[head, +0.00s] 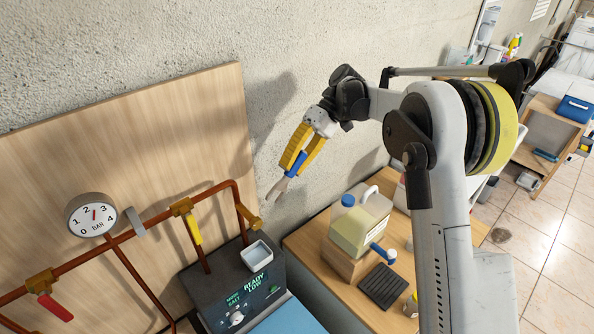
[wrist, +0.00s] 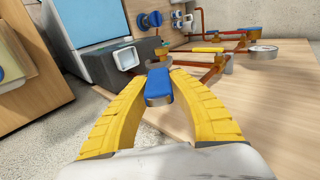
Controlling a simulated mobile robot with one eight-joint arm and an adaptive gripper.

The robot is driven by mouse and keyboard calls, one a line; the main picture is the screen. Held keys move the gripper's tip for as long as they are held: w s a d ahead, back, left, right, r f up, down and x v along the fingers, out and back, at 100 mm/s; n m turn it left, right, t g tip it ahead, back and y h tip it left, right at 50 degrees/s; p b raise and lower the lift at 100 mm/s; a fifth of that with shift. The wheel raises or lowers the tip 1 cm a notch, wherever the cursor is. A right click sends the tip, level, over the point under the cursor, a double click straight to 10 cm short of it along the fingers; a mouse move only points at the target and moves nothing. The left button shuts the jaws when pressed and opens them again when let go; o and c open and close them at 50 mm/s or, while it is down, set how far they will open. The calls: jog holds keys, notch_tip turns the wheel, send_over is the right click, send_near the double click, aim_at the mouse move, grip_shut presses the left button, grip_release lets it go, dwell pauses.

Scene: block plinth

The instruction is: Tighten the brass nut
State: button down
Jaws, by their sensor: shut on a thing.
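My gripper (head: 294,165) is raised in front of the wall, right of the wooden board. Its yellow fingers are shut on a blue-handled tool (head: 296,162) with a pale grey end that points down and left. In the wrist view the blue tool (wrist: 159,86) sits between the fingertips (wrist: 158,80). Copper pipes (head: 155,220) on the board carry brass fittings: one at the yellow lever (head: 181,206), one at the red lever (head: 39,281), and one at the right end (head: 249,217). I cannot tell which is the brass nut. The tool is apart from all of them.
A pressure gauge (head: 91,214) sits on the pipes. Below is a dark grey unit (head: 225,285) with a white cup (head: 256,256). Air around my gripper is clear.

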jog(key=s+a+r+t+h+p, duration=0.4)
jog(key=s+a+r+h+p, duration=0.15)
jog(key=a+p, duration=0.2)
jog(key=s+a+f+t+h, duration=0.2)
jog(key=s+a+t+h, duration=0.25)
jog(key=s+a, duration=0.2)
jog(key=b+x, duration=0.5)
jog(key=x, duration=0.2)
jog(key=shift+w+g+h, duration=0.3)
jog(key=shift+g, duration=0.05)
dwell(0.4)
jog(key=shift+r, duration=0.1)
